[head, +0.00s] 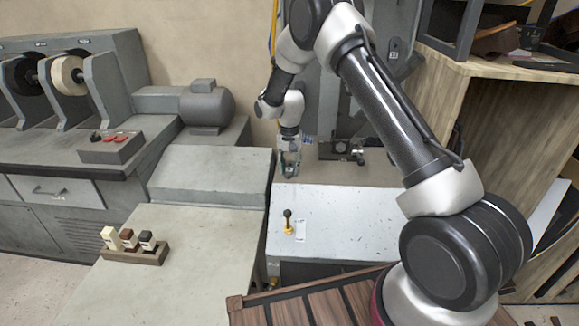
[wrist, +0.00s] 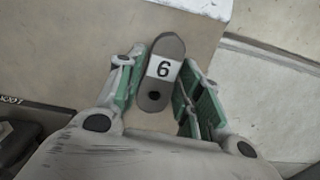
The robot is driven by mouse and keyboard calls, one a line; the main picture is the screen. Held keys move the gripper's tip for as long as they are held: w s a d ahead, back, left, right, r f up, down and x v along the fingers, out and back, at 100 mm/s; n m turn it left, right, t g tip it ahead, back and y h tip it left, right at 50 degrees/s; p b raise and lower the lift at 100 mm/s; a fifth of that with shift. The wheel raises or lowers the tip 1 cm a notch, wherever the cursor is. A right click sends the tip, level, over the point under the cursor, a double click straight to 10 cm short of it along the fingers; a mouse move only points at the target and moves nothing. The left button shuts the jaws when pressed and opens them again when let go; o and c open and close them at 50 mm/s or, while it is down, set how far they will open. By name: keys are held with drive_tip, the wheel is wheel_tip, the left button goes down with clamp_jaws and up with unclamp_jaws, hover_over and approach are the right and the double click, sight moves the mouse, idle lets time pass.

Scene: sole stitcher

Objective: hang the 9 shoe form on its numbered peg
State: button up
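In the wrist view a dark grey, rounded shoe form (wrist: 173,47) lies lengthwise between my gripper's fingers. It has a dark hole near its lower end and a white label whose figure looks like a 6 from this side; turned around it would read 9. My gripper (wrist: 160,85) has one green-padded finger on each side, close to the form's edges. I cannot tell whether the pads touch it. In the head view my gripper (head: 290,163) points down near the back edge of the pale metal cabinet; the form is not clear there. I cannot make out a numbered peg.
A black-knobbed lever (head: 287,215) stands on the metal cabinet top (head: 350,215). A wooden holder (head: 133,256) with small blocks sits on the left bench. A wooden shelf unit (head: 500,75) stands right, a grinding machine (head: 65,75) left.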

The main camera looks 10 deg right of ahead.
clamp_jaws()
drive_tip(key=shift+r, duration=0.15)
drive_tip(key=shift+r, duration=1.9)
drive_tip(key=s+a+r, duration=0.1)
drive_tip(key=s+r, duration=0.3)
drive_tip(key=r, duration=0.2)
drive_tip(key=shift+s+a, duration=0.3)
drive_tip(key=shift+s, duration=0.1)
idle(0.7)
